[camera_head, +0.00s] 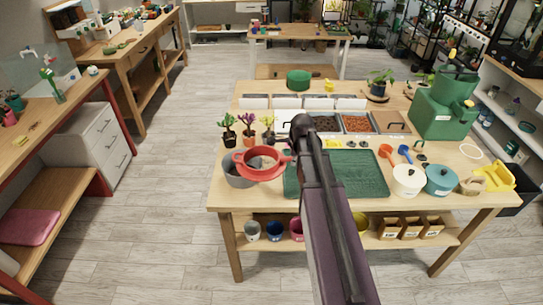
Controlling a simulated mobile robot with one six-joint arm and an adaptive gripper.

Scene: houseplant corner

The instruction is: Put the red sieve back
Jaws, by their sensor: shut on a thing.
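The red sieve (240,162) is a red ring with a short handle at its right. It shows left of my arm and overlaps a grey pot (238,181) in the picture; I cannot tell whether it touches the pot. My gripper (292,153) is at the sieve's right side and shut on it. The fingers are small and mostly hidden by my dark arm, which crosses the table's middle.
A green mat (368,175) lies on the wooden table (225,197). Small potted plants (249,130), filled trays (356,124), a white pot (407,181), a teal pot (440,181) and a green container (436,115) stand around it. The lower shelf holds cups.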

